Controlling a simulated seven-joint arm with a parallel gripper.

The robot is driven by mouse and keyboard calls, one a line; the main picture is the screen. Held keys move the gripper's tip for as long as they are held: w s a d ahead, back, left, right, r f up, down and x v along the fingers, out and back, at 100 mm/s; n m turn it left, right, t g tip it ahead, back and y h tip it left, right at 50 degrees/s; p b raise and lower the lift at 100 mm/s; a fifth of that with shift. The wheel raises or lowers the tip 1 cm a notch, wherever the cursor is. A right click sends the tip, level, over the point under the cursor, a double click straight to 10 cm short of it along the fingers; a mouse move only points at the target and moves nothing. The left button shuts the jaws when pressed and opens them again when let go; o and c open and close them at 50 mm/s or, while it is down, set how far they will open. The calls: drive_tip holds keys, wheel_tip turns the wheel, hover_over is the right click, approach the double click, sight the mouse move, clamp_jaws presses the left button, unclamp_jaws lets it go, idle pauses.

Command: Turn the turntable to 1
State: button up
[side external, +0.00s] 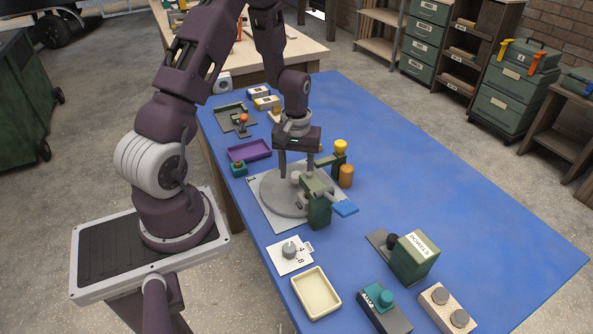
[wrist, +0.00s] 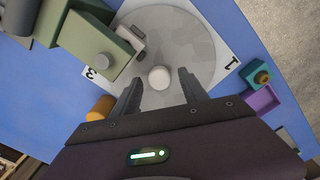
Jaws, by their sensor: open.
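The turntable is a round grey disc (side external: 268,196) on a white square plate (side external: 283,224) on the blue table. It also shows in the wrist view as a grey disc (wrist: 190,42), with a "1" printed at the plate's right corner and a "3" at its left. A pale round knob (wrist: 159,77) stands up from the disc; in the side view it is a small light ball (side external: 296,177). My gripper (side external: 300,177) is above the disc, pointing down. In the wrist view its open fingers (wrist: 158,86) are on either side of the knob, with gaps visible.
A purple tray (side external: 249,150) and teal button box (side external: 239,168) lie left.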

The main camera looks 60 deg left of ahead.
drive_tip(key=shift+f, duration=0.15)
clamp_jaws()
idle(1.4)
